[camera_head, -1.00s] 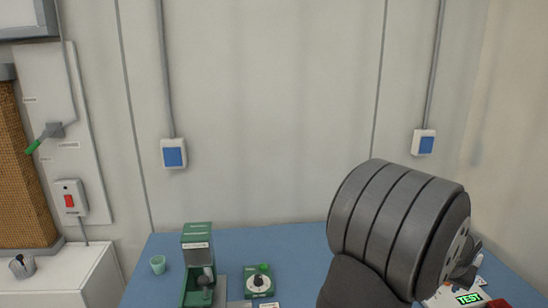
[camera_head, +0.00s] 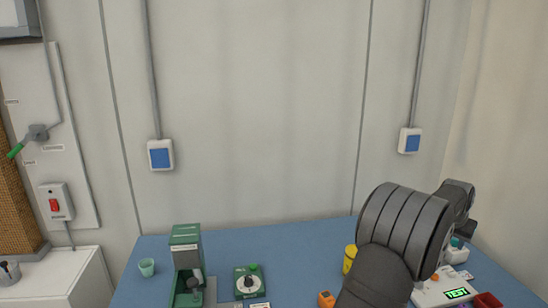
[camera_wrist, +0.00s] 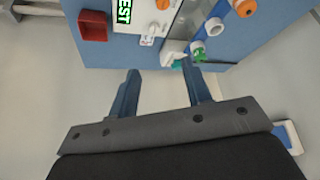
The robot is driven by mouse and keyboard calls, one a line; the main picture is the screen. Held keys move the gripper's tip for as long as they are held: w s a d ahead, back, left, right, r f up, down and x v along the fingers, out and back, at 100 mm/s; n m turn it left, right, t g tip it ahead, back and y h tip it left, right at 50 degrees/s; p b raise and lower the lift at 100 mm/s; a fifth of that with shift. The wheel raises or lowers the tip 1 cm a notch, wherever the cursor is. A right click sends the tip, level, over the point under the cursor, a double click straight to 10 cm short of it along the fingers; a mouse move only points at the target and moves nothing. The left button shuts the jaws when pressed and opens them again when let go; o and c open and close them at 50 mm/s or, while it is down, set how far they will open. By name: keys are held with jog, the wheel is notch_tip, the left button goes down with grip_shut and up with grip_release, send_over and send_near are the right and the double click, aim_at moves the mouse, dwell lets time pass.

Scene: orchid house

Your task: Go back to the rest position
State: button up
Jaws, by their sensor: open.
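My gripper (camera_wrist: 163,98) shows in the wrist view with its two blue-grey fingers spread apart and nothing between them. In the head view my dark grey arm rises at the right and hides part of the table; the gripper itself cannot be made out there.
A red tray (camera_wrist: 93,25) is near the device. The wall behind is bare except for switches and conduits.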

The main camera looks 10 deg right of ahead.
jog(key=shift+w+d+r+m, duration=0.2)
jog(key=shift+w+d, duration=0.1)
jog(key=shift+d, duration=0.15)
jog(key=shift+w+d+r+m, duration=0.15)
jog(key=shift+w+d, duration=0.1)
jog(key=shift+d, duration=0.15)
